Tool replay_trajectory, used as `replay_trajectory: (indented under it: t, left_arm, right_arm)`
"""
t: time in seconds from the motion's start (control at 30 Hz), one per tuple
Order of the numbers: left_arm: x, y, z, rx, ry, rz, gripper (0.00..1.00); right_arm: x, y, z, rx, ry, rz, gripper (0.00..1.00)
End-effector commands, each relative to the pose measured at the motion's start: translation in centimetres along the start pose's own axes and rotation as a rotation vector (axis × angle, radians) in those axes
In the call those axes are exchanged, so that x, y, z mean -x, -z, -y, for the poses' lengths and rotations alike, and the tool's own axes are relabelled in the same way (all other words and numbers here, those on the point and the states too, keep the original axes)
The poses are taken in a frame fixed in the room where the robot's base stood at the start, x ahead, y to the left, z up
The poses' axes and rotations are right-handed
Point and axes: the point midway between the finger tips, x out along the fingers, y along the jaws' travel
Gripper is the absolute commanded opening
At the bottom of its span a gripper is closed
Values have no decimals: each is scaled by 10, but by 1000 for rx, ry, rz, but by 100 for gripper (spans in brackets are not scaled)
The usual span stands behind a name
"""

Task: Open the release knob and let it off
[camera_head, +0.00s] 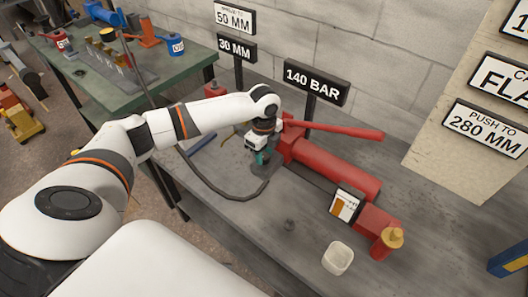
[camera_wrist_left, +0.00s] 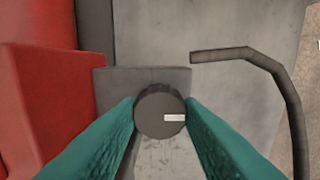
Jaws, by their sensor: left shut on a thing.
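The release knob (camera_wrist_left: 158,112) is a dark round knob with a white mark pointing right in the left wrist view. My left gripper (camera_wrist_left: 160,115) has its two teal fingers on either side of the knob, shut on it. In the head view, my left gripper (camera_head: 261,158) points down beside the red pump (camera_head: 333,175), and the knob is hidden there. The pump lies on the grey bench with a red lever above its body. My right gripper is not in view.
A dark hose (camera_head: 215,190) curves over the bench left of my gripper; it also shows in the left wrist view (camera_wrist_left: 285,85). Signs, including the 140 BAR sign (camera_head: 317,82), stand behind. The front bench is mostly clear.

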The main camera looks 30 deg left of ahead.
Motion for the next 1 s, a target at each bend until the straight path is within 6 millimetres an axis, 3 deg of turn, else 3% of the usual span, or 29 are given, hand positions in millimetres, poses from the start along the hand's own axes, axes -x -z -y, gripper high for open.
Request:
replay_trajectory:
  t: [0.37, 1.0]
  left_arm:
    - [6, -1, 1, 170, 4, 1, 11]
    - [5, -1, 1, 770, 5, 2, 11]
  right_arm:
    - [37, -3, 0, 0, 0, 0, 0]
    - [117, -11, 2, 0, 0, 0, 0]
